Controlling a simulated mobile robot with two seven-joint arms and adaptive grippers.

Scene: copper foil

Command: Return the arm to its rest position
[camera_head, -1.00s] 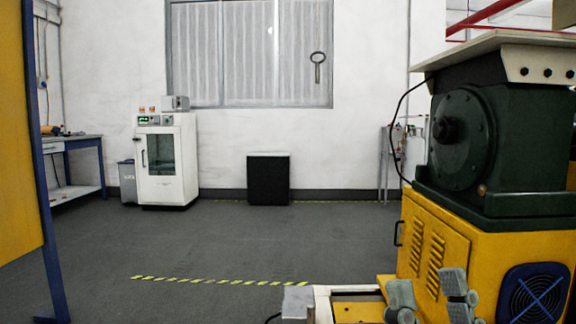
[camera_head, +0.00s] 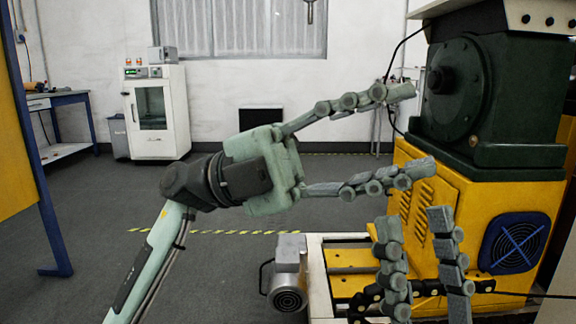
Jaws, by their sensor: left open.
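My left arm comes in from the lower left. Its gripper (camera_head: 412,131) points right, with two jointed grey-green fingers spread wide apart and nothing between them. In the picture the fingertips reach in front of the yellow and green machine (camera_head: 480,120); I cannot tell how close they are to it. My right gripper (camera_head: 412,223) shows at the bottom right, pointing up. Its two fingers stand apart with nothing between them, and its base and arm are mostly out of frame.
A silver motor (camera_head: 290,268) is on the machine's low white and yellow frame (camera_head: 350,258) near the bottom centre. A yellow panel with a blue post (camera_head: 35,170) stands at the left. A white cabinet (camera_head: 155,112) and a bench (camera_head: 60,97) are at the back. Floor between is clear.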

